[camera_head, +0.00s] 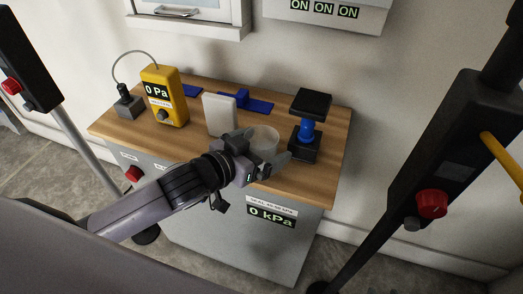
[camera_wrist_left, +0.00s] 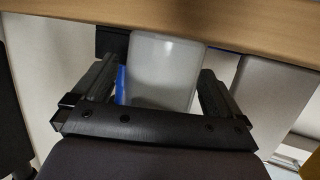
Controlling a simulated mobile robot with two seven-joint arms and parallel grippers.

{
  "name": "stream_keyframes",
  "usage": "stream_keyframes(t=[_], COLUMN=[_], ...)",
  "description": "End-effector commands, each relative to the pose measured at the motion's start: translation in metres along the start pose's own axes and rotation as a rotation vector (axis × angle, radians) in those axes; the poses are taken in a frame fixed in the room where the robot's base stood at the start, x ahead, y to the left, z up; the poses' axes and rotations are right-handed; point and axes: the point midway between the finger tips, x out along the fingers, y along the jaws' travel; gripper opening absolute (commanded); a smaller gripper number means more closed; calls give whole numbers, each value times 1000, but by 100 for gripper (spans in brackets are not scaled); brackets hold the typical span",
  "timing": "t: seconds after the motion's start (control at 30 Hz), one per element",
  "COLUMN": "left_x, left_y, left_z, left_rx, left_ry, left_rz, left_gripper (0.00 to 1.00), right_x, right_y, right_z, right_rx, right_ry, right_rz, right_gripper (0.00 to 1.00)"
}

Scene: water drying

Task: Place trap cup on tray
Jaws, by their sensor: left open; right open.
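A translucent whitish cup (camera_head: 265,138) stands on the wooden top of a grey cabinet, and it also shows in the left wrist view (camera_wrist_left: 165,68). My left gripper (camera_head: 262,147) is open around the cup, one finger on each side of it. In the left wrist view the left gripper (camera_wrist_left: 157,90) has its fingers apart; a gap shows beside the cup, and I cannot tell whether either finger touches it. Which thing is the tray is unclear: a flat blue piece (camera_head: 259,106) lies behind the cup. My right gripper is not in view.
A black stand with a blue stem (camera_head: 307,130) is close right of the cup. A white block (camera_head: 219,114) stands close left, with a yellow gauge (camera_head: 164,96) farther left. The wooden top (camera_head: 318,180) is bare at the front right.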

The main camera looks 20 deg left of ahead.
Motion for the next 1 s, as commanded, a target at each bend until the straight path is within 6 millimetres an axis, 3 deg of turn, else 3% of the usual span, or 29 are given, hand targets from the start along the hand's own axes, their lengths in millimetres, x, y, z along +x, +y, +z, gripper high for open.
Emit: stream_keyframes(t=[0.2,0.37,0.47,0.77,1.0], left_x=[1,0,0,-1,-10], left_y=[0,0,0,0,0], left_z=[0,0,0,-5,-34], left_rx=[0,0,0,0,2], left_ry=[0,0,0,2,5], left_rz=[0,0,0,-1,0], left_gripper=[100,48,40,40,40], right_x=[0,0,0,0,-6], right_y=[0,1,2,2,2], right_z=[-1,-3,-3,-5,-13], right_rx=[-1,-4,-7,-10,-12], right_ry=[2,5,7,8,12], right_rz=[0,1,1,2,2], right_gripper=[43,43,43,43,43])
